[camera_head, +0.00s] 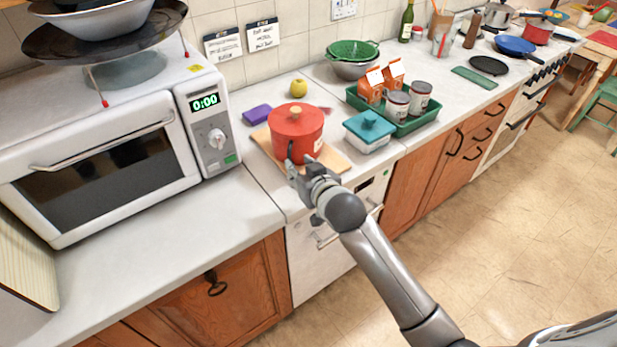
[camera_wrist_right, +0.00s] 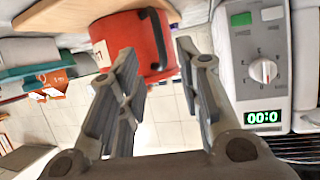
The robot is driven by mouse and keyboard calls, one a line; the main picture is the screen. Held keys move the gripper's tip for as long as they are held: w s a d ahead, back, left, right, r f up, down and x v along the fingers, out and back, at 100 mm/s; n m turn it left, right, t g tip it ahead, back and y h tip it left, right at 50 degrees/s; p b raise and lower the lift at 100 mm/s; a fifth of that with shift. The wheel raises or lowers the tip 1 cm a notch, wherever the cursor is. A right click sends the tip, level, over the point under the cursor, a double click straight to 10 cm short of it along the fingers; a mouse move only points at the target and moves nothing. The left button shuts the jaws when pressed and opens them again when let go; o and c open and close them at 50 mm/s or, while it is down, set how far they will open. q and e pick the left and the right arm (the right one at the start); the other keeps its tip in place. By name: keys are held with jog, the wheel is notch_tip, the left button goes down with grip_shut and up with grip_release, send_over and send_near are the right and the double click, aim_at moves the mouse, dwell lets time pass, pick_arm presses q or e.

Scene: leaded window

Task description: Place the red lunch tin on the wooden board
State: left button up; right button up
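The red lunch tin (camera_head: 296,135), with a wooden-knobbed lid and a black side handle, stands upright on the wooden board (camera_head: 334,159) on the counter. My right gripper (camera_head: 301,172) is at the tin's front side, near the handle. In the right wrist view the fingers (camera_wrist_right: 155,55) are spread apart with nothing clamped between them. The red tin (camera_wrist_right: 125,36) and its handle (camera_wrist_right: 155,38) lie just beyond the fingertips, and the wooden board (camera_wrist_right: 62,16) shows at the top. Whether a fingertip touches the tin is unclear. My left gripper is not in view.
A microwave (camera_head: 110,150) stands left of the board. A teal-lidded dish (camera_head: 368,132) sits close on its right, with a green tray (camera_head: 398,126) of cartons and cans beyond. A purple sponge (camera_head: 257,115) and a yellow apple (camera_head: 298,88) lie behind.

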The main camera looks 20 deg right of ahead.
jog(key=shift+v, duration=2.45)
jog(key=s+d+f+g+h, duration=0.1)
jog(key=s+d+f+g, duration=0.3)
jog(key=s, duration=0.6)
jog(key=s+f+g, duration=0.3)
jog(key=s+f, duration=0.2)
jog(key=s, duration=0.5)
jog(key=s+d+f+g+h, duration=0.1)
jog(key=s+d+f+g, duration=0.3)
jog(key=s, duration=0.7)
notch_tip(320, 180, down, 26)
jog(key=a+n+b, duration=0.1)
jog(key=a+b, duration=0.1)
jog(key=a, duration=0.1)
jog(key=s+d+f, duration=0.1)
jog(key=s+f, duration=0.7)
jog(key=f, duration=0.1)
jog(key=s+d+f+g, duration=0.1)
jog(key=s+d+f, duration=0.1)
jog(key=s+f, duration=0.7)
jog(key=shift+s+d+f+b, duration=0.2)
jog(key=shift+d+f+b, duration=0.1)
jog(key=shift+f, duration=0.15)
